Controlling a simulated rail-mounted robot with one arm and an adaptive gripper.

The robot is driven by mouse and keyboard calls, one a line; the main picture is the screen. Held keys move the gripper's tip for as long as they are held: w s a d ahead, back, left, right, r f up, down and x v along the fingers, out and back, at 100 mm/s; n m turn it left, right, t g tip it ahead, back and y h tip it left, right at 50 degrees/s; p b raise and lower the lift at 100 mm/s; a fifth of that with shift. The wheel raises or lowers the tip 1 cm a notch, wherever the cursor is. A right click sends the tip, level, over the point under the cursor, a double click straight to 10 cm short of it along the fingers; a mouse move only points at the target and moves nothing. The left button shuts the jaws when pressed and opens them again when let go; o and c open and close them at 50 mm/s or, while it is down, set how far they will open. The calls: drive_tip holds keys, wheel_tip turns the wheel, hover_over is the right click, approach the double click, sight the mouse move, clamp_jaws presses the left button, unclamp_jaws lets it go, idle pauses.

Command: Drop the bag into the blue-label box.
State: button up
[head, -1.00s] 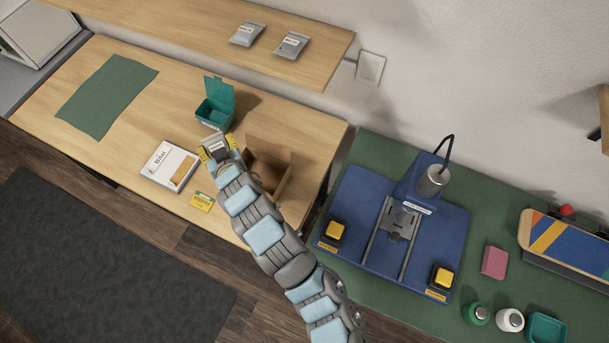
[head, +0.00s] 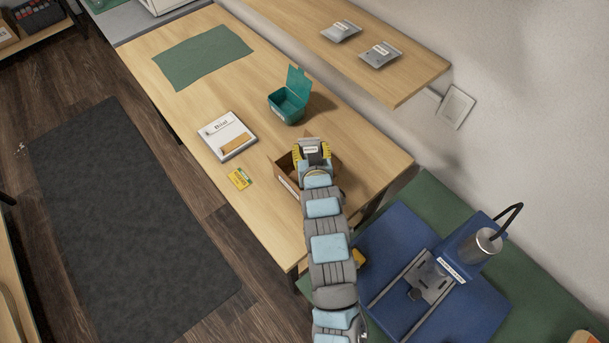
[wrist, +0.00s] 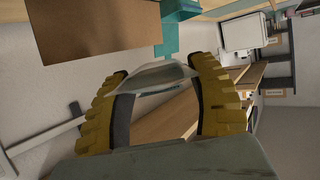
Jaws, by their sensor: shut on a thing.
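My gripper (head: 312,152) is shut on a small grey bag with a pale label. In the wrist view the bag (wrist: 153,76) is pinched between the two yellow fingers of my gripper (wrist: 160,80). A brown cardboard box (head: 287,180) stands on the wooden table, and my gripper and arm cover much of it in the head view. A pale label shows on its near side; its colour is too small to tell. The gripper appears over the box's far part; its height above it is unclear. A brown cardboard panel (wrist: 95,30) fills the wrist view's upper left.
A teal open-lidded container (head: 287,106) stands behind the box. A white package (head: 226,135) and a yellow card (head: 240,178) lie to the left. Two grey bags (head: 341,31) (head: 380,54) lie on the shelf (head: 420,75). A blue press (head: 400,235) stands at right.

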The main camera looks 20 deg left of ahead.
drive_tip(key=shift+f+b, duration=0.5)
drive_tip(key=shift+f, duration=1)
drive_tip(key=o, duration=1.2)
drive_tip(key=shift+d, duration=0.1)
drive_tip(key=shift+v, duration=6)
drive_tip(key=shift+r, duration=0.1)
